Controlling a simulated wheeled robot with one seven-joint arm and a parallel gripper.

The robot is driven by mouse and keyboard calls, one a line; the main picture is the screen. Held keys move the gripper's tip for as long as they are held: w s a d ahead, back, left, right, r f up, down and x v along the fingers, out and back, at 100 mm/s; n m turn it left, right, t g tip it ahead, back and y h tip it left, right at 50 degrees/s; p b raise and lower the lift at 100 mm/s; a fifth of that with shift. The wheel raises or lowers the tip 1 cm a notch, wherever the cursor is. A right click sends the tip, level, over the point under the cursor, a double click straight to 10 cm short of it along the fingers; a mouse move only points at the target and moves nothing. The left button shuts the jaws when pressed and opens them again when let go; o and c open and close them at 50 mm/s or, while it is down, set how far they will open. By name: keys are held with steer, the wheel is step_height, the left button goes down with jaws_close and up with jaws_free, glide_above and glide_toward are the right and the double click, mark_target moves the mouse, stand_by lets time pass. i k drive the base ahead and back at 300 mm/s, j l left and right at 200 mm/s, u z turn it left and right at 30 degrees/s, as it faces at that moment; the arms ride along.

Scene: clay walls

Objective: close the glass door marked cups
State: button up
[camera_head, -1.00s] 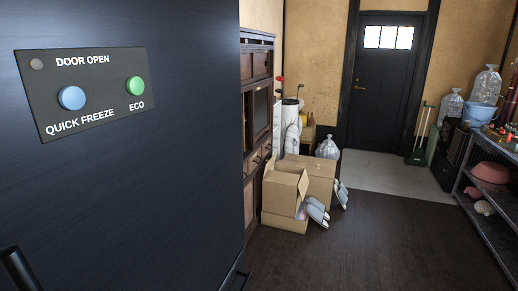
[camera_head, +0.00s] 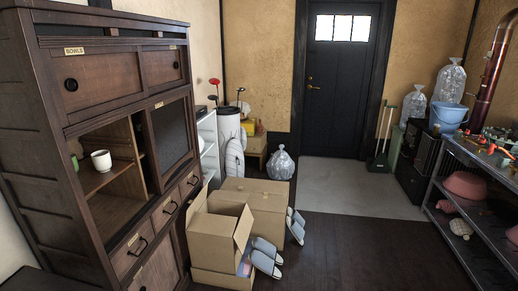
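A dark wooden cabinet (camera_head: 30,140) stands at the left. Its middle section has an open left side showing a shelf with a white cup (camera_head: 101,160) and a green item (camera_head: 74,162) at the left edge. A dark glass door (camera_head: 172,132) covers the right side of this section. A small tag (camera_head: 158,104) sits on the frame above that glass; its writing is too small to read. The upper left wooden door carries a tag reading BOWLS (camera_head: 74,51). My gripper is not in view.
Open cardboard boxes (camera_head: 216,235) stand on the floor close to the cabinet's right front, with grey slippers (camera_head: 266,257) beside them. A metal shelf (camera_head: 470,187) lines the right side. The dark floor between is clear toward the black door (camera_head: 338,85).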

mark_target(167, 131)
steer(key=i, duration=1.9)
steer(key=i+l+u, duration=0.1)
steer(key=i+u, duration=0.25)
steer(key=i, duration=0.25)
steer(key=i+l+u, duration=0.35)
steer(key=i, duration=0.2)
steer(key=i+l+u, duration=0.35)
steer(key=i, duration=0.2)
